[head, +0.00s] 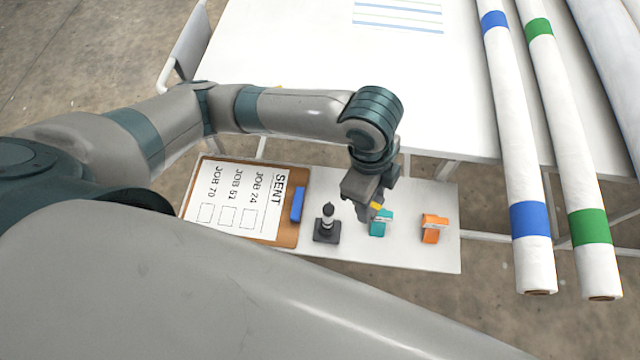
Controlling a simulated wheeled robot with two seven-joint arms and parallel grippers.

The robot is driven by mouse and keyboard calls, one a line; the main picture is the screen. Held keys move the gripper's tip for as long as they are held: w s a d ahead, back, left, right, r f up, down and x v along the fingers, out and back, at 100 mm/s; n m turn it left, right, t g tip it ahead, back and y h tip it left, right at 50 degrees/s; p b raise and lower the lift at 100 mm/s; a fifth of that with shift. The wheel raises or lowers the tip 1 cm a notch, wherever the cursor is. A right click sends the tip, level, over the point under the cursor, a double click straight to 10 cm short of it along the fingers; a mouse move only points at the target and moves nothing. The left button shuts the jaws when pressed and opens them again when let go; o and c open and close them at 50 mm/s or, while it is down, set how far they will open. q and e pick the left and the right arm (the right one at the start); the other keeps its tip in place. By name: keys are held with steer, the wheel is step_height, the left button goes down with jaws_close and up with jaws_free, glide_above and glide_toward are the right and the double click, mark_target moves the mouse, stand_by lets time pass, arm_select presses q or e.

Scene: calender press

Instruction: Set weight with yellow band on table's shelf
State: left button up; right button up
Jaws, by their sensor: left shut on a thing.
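My left gripper (372,196) points down over the white shelf (410,258) below the table's front edge. It is shut on a small dark thing with a yellow patch (376,206), which looks like the weight with the yellow band. The gripper hides most of it. It is low over the shelf, just beside and partly in front of a teal block (381,224); I cannot tell whether it touches the shelf. My right gripper is out of view.
On the shelf are a clipboard (215,215) with a blue marker-like piece (297,205), a dark stamp-like object (327,226) and an orange block (433,229). Long rolls with blue (530,219) and green bands overhang the white table (300,45) at right.

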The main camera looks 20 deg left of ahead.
arm_select(q)
glide_above(336, 187)
step_height(336, 187, down, 7)
steer(key=shift+w+r, duration=0.1)
stand_by(0.4)
steer(key=shift+f, duration=2.05)
steer(key=o, duration=1)
steer(key=shift+f, duration=0.15)
steer(key=shift+o, duration=0.6)
